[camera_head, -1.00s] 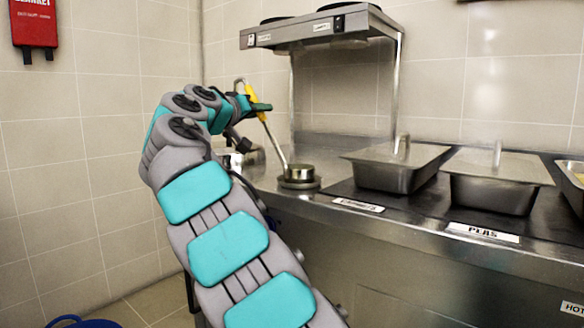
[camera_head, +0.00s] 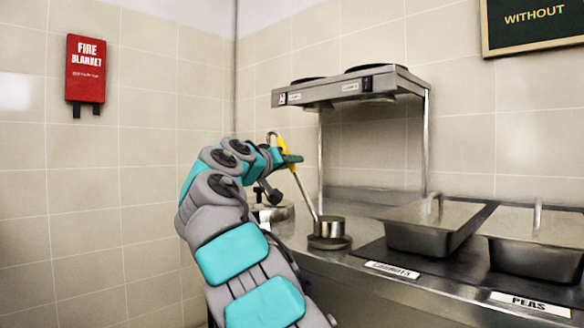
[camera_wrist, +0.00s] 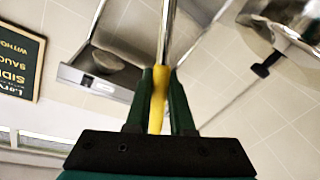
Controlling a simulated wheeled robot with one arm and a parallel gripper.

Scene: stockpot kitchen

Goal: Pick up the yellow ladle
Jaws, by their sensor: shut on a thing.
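The yellow ladle (camera_head: 306,190) stands tilted at the counter's left end, its yellow handle up and its steel shaft running down to a round steel bowl. The bowl is just over a dark round base on the counter (camera_head: 328,243); I cannot tell whether they touch. My gripper (camera_head: 290,160) is at the top of the ladle, around the yellow handle. In the wrist view my gripper (camera_wrist: 160,88) has its dark green fingers shut on the yellow handle of the ladle (camera_wrist: 158,105), with the steel shaft running up out of view.
Lidded steel pans (camera_head: 430,236) labelled carrots and peas stand right of the ladle. A shiny round pot (camera_head: 273,212) is behind my arm. The tiled wall at left carries a red fire blanket box (camera_head: 86,70).

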